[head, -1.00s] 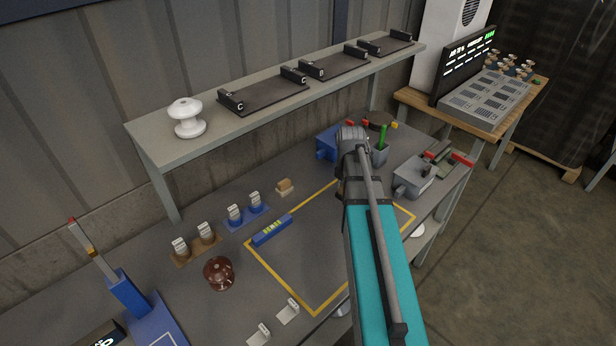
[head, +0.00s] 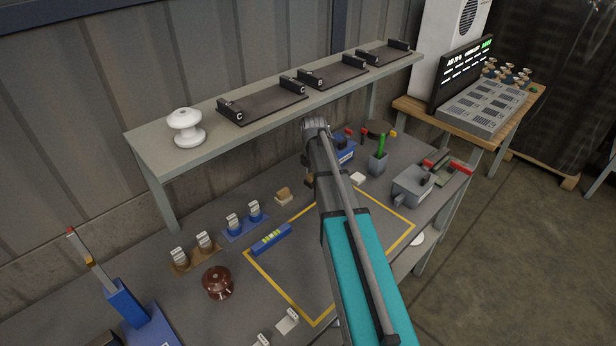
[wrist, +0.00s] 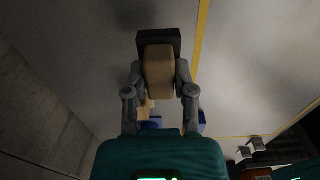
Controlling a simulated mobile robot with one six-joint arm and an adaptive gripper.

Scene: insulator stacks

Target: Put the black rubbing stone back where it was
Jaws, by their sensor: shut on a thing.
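The black rubbing stone (wrist: 147,40) is between the fingers of my gripper (wrist: 160,78) in the wrist view. It has a dark block at the far end and a tan grip on the near side. My gripper is shut on it above the grey bench. In the head view my arm hides the fingers and most of the stone. A similar pale stone with a tan grip (head: 284,196) lies on the bench to the left of my arm. A small white block (head: 358,178) lies to the right. I cannot tell which spot was the black stone's own.
A blue level (head: 271,239) lies by the yellow-outlined area (head: 375,249). The raised shelf (head: 170,156) overhangs the bench's back.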

